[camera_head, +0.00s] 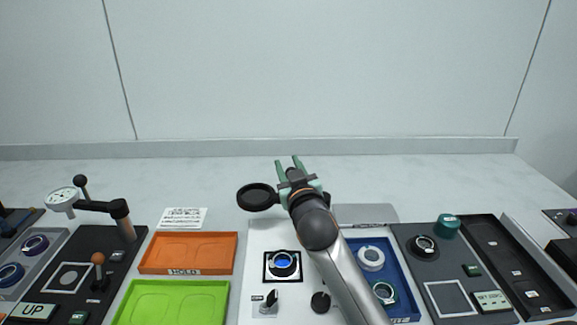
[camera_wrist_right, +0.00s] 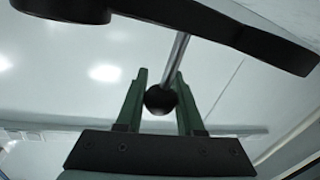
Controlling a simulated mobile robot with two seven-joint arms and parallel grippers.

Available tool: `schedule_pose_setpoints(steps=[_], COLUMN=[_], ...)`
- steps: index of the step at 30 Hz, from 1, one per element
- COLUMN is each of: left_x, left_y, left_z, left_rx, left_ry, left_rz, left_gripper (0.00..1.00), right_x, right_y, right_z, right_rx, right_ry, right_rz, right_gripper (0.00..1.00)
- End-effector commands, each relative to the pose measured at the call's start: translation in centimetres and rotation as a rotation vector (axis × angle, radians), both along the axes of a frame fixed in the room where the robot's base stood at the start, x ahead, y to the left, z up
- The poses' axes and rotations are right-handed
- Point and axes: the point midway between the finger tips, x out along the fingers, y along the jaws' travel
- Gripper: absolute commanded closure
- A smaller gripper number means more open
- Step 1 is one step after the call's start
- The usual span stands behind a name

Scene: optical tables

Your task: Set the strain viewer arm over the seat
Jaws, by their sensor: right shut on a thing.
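The strain viewer arm shows as a black round disc (camera_head: 257,197) at the back left of the white station plate (camera_head: 253,232). Its dark bar (camera_wrist_right: 215,28) crosses the top of the right wrist view, with a metal rod running down to a black ball knob (camera_wrist_right: 160,99). My right gripper (camera_head: 289,163) is at the back of the plate, right of the disc, with its green fingers shut on the knob. The seat (camera_head: 283,264), a black square with a ring and blue lens, lies in front of the disc and slightly right, uncovered. My left gripper is not in view.
Orange (camera_head: 205,250) and green (camera_head: 172,300) trays lie left of the plate. A blue tray (camera_head: 405,308) with rings lies right, partly behind my forearm. Small black knobs (camera_head: 320,302) stand at the plate's front.

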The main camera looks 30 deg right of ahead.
Motion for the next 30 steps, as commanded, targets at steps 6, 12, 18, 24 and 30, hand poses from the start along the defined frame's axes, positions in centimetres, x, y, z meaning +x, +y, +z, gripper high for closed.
schedule_pose_setpoints(steps=[6,12,18,24,30], left_x=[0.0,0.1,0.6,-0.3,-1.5], left_y=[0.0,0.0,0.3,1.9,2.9], left_z=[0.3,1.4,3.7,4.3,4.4], left_rx=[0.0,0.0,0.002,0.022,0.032], left_ry=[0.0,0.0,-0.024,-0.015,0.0], left_rz=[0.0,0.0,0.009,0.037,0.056], left_gripper=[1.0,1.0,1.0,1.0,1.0], right_x=[-0.1,-0.4,-1.1,-2.1,-3.1], right_y=[0.1,0.4,1.2,2.1,2.8], right_z=[0.0,0.2,0.4,0.3,0.1], right_rx=[0.0,-0.004,-0.005,-0.007,-0.008], right_ry=[0.002,0.005,0.008,0.011,0.01], right_rz=[0.009,0.068,0.201,0.367,0.522], right_gripper=[1.0,1.0,1.0,1.0,1.0])
